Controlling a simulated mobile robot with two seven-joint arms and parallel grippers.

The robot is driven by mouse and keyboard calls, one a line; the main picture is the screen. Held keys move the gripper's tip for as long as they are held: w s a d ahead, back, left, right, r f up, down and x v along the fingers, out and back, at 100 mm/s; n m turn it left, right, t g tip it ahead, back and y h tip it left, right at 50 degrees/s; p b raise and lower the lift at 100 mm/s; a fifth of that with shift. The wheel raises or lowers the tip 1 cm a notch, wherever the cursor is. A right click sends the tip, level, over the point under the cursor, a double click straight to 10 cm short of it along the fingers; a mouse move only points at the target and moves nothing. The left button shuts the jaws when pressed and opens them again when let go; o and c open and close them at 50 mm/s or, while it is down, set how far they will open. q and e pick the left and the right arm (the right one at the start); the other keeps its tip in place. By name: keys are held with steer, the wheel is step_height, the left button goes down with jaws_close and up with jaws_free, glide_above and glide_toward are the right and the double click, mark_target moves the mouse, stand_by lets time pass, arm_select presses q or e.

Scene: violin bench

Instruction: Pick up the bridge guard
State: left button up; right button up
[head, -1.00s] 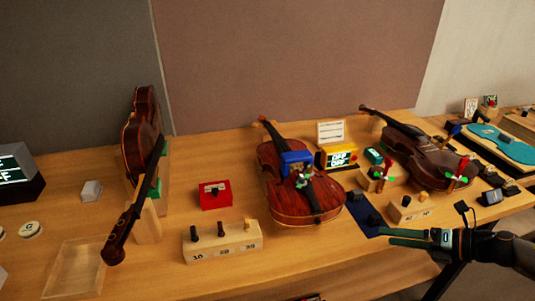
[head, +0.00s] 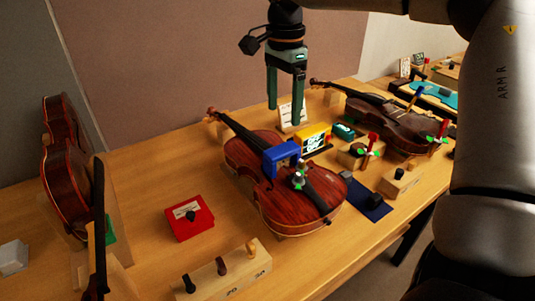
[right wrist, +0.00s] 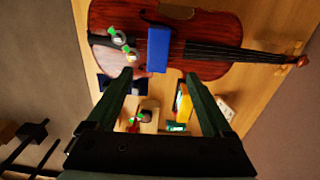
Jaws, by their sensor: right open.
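The bridge guard, which I take to be the blue block-like piece (head: 281,155), sits across the strings of the middle violin (head: 300,205). In the right wrist view the blue guard (right wrist: 158,48) lies just beyond the fingertips, with the violin (right wrist: 215,25) under it. My right gripper (head: 284,112) is open and empty. My left gripper is not in view.
A yellow display box (head: 314,138) and a white card (head: 285,115) stand behind the violin. A red box (head: 189,217) and a wooden peg block (head: 228,277) are to its left. Another violin (head: 385,122) lies to the right. My right arm covers the right side.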

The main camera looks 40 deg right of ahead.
glide_above(282, 149)
steer(key=f, duration=0.6)
steer(key=shift+d, duration=0.3)
steer(key=shift+a+f, duration=0.15)
steer(key=shift+f, duration=1.3)
steer(key=shift+a+f, duration=0.1)
steer(key=shift+f, duration=1.3)
jaws_close()
